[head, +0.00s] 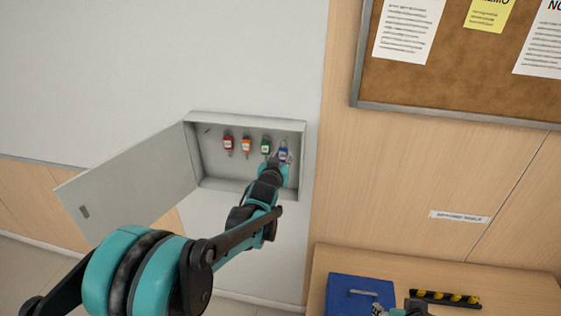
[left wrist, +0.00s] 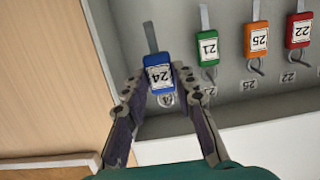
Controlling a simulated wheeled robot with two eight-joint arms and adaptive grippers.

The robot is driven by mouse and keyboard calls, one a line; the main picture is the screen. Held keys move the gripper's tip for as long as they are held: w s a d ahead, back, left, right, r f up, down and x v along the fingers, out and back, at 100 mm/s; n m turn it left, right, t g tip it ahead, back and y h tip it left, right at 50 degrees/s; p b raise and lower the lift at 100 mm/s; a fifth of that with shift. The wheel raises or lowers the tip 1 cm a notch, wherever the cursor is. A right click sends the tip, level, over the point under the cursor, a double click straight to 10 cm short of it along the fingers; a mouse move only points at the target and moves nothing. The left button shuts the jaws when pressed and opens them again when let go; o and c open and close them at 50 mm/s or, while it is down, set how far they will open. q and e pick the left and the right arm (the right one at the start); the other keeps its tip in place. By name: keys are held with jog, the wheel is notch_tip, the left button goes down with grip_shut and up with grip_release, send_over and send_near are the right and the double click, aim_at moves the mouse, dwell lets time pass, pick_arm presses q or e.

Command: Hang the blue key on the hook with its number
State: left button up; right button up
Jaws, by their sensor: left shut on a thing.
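The blue key (head: 283,151) is at the rightmost place in the open key cabinet (head: 240,186). In the left wrist view its blue tag (left wrist: 158,74) reads 24, upside down. My left gripper (left wrist: 157,79) is shut on the tag, with a finger on each side. A small number plate (left wrist: 166,100) beside the tag is partly hidden and hard to read. I cannot tell whether the key's ring is over a hook. My left gripper also shows in the head view (head: 280,162). My right gripper (head: 410,308) is only partly in view at the bottom edge.
Green 21 (left wrist: 207,48), orange 25 (left wrist: 257,40) and red 22 (left wrist: 299,30) keys hang beside the blue one. The cabinet door (head: 125,185) stands open to the left. A blue box (head: 350,297) sits on the wooden counter (head: 330,262) at lower right.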

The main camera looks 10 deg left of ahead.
pick_arm(q)
jog(key=shift+x, duration=1.35)
jog(key=shift+b+x, duration=0.45)
jog(key=shift+x, duration=0.3)
jog(key=o, duration=1.1)
jog(key=shift+c, duration=0.2)
